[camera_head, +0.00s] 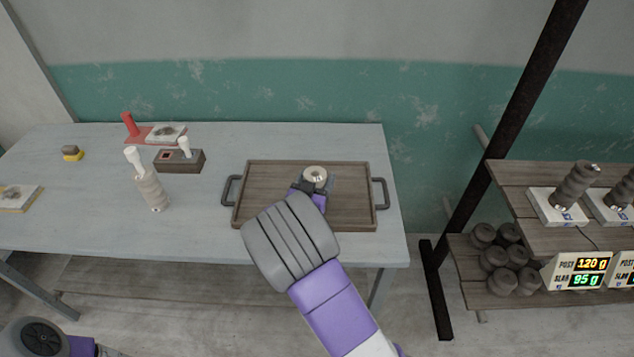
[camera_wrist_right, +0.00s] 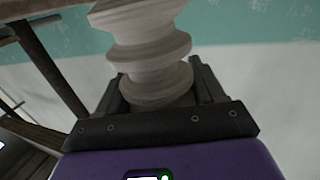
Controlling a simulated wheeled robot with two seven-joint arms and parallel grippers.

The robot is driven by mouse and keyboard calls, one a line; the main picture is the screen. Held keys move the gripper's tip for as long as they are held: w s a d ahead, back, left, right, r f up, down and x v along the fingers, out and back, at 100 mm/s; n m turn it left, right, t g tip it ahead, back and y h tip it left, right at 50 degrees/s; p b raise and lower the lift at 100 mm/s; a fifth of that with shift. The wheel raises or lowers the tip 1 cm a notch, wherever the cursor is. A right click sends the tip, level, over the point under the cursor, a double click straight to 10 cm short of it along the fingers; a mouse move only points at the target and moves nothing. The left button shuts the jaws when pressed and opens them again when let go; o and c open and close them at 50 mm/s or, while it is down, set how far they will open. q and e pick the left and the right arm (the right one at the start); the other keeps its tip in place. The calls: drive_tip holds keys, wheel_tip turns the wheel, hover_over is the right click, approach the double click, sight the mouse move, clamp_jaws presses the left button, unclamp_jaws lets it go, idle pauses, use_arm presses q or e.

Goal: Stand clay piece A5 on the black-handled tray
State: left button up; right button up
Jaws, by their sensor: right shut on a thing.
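The black-handled tray (camera_head: 252,199) is a brown wooden tray lying on the right part of the table. My right gripper (camera_head: 312,191) is over the tray and shut on a pale clay piece (camera_head: 315,174). In the right wrist view this clay piece (camera_wrist_right: 140,50) is ridged, with its lower part between the fingers (camera_wrist_right: 158,88). It looks upright in the head view, where I see mostly its round top with a dark centre. I cannot tell whether its base touches the tray. No A5 label is readable. My left gripper is out of view.
A small yellow-based item (camera_head: 72,154) lies farther left. Shelves (camera_head: 560,239) with scales and dark clay pieces stand at right.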

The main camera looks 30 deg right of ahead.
drive_tip(key=shift+r, duration=0.1)
drive_tip(key=o, duration=1.5)
drive_tip(key=shift+o, duration=0.2)
drive_tip(key=shift+s+a, duration=0.2)
drive_tip(key=shift+a, duration=0.05)
drive_tip(key=p+v, duration=0.2)
drive_tip(key=v, duration=0.9)
drive_tip(key=shift+s+a+p, duration=0.15)
drive_tip(key=shift+s+p, duration=0.05)
drive_tip(key=shift+p, duration=0.15)
